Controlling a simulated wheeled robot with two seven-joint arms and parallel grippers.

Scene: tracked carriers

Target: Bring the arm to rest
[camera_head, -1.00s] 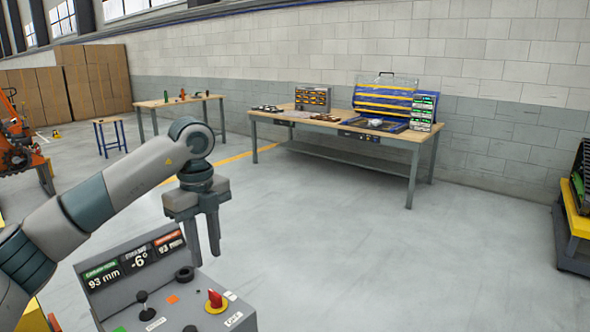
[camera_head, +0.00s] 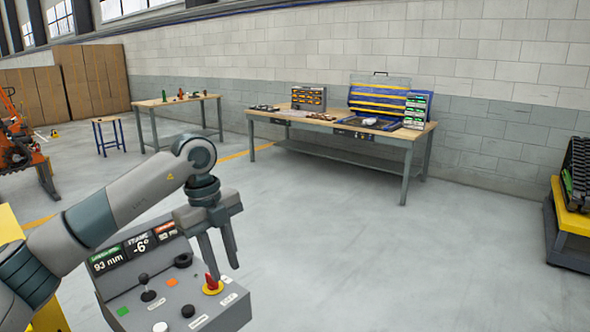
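My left gripper (camera_head: 225,270) points down above the right part of a grey control console (camera_head: 178,300). Its two fingers are apart with a visible gap and nothing between them. The fingertips are close to a red knob on a yellow base (camera_head: 212,285); one finger overlaps the knob in the picture, and I cannot tell whether they touch. My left arm reaches in from the left, bent at the elbow. My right gripper is out of view.
The console has a joystick (camera_head: 147,286), several buttons and a display (camera_head: 138,245) reading 93 mm and -6°. A long workbench (camera_head: 340,132) stands against the wall. A yellow-topped stand (camera_head: 572,208) is at the right. The middle floor is clear.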

